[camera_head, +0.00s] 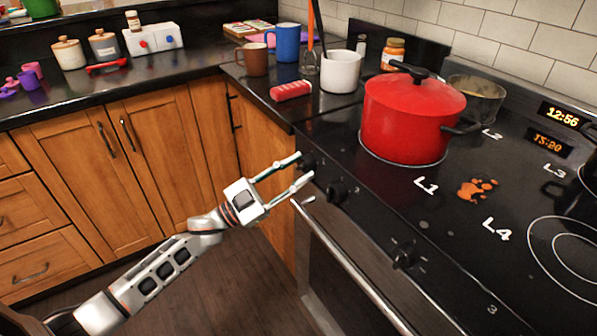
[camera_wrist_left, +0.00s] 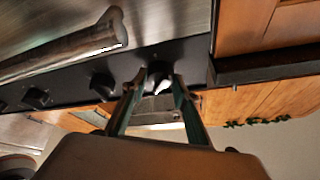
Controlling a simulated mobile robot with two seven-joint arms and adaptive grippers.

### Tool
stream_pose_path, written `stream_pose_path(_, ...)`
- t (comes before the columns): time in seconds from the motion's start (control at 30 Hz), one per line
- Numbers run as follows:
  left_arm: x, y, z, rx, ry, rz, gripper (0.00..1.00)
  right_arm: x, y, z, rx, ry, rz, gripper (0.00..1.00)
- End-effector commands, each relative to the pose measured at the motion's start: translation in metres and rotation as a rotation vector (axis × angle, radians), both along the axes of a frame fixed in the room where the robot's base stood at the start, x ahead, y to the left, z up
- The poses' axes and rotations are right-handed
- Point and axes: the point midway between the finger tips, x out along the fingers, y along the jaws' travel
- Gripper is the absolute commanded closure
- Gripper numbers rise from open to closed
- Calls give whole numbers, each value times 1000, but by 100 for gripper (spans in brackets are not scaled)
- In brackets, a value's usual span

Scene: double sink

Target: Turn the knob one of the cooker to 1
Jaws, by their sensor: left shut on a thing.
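The cooker's black front panel carries a row of black knobs. The leftmost knob (camera_head: 308,162), at the corner by the wooden cabinet, is partly hidden by my left gripper (camera_head: 306,167). In the left wrist view this knob (camera_wrist_left: 160,73) sits between the two fingertips of my left gripper (camera_wrist_left: 158,86), which is shut on it. The knob's exact setting cannot be read. A second knob (camera_head: 337,191) and a third knob (camera_head: 405,255) stand further along the panel, untouched. My right gripper is in neither view.
The oven handle (camera_head: 350,262) runs just below the knobs, close to my left gripper. A red pot (camera_head: 408,120) stands on the burner marked L1, with a brown spill (camera_head: 478,189) beside it. Mugs and a red-wrapped item (camera_head: 291,91) are on the counter. Floor space before the cabinets is free.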

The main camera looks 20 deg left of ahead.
Motion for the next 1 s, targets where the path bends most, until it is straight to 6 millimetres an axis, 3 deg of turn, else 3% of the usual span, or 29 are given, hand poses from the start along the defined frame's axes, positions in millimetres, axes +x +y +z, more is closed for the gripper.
stream_pose_path(0.5, 2, 3, 1, 267, -206, 0, 93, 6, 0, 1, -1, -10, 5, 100)
stream_pose_path(1.0, 2, 3, 2, 314, -245, 1, 93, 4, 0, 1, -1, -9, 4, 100)
